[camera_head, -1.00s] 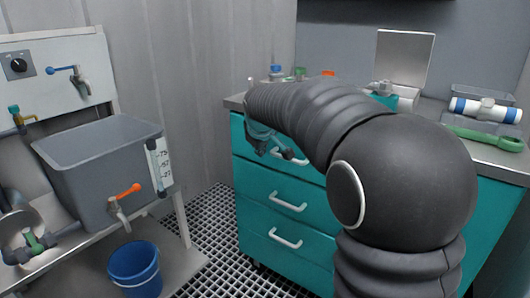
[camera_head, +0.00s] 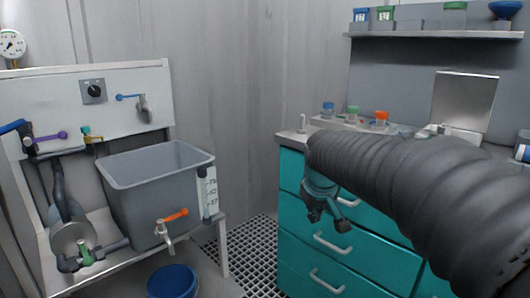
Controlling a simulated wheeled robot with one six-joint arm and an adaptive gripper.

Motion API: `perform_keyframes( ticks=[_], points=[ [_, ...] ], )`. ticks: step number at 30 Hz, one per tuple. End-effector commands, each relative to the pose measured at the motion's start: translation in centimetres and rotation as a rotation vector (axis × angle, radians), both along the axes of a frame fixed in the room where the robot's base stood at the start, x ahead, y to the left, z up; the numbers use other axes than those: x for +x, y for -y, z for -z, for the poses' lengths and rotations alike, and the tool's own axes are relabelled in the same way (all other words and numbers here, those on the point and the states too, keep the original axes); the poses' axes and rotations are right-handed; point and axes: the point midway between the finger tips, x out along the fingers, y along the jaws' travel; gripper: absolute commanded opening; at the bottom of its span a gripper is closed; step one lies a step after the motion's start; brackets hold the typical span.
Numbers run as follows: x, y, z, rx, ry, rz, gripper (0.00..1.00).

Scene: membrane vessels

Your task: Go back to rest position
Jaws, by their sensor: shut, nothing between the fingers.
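My gripper (camera_head: 328,216) is at the end of my dark ribbed arm, which reaches in from the right. It points down in front of the teal drawer cabinet (camera_head: 335,262), near its left front corner. It is shut and empty. The arm hides part of the cabinet's top and upper drawers.
A grey tank (camera_head: 150,205) with an orange-handled tap stands on a bench at left. A blue bucket (camera_head: 173,282) is below it. Jars with blue, green and orange lids (camera_head: 381,119) stand on the counter. A wall shelf (camera_head: 440,34) holds more jars. Grating floor shows between bench and cabinet.

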Motion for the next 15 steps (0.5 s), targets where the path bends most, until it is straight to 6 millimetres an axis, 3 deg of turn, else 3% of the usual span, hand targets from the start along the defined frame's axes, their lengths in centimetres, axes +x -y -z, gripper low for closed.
perform_keyframes(
  ticks=[9, 15],
  points=[
    [-12.9, 1.3, 4.0, 0.122, -0.076, 0.187, 0.0],
    [-20.4, 2.0, 6.3, 0.178, -0.08, 0.267, 0.0]
  ],
)
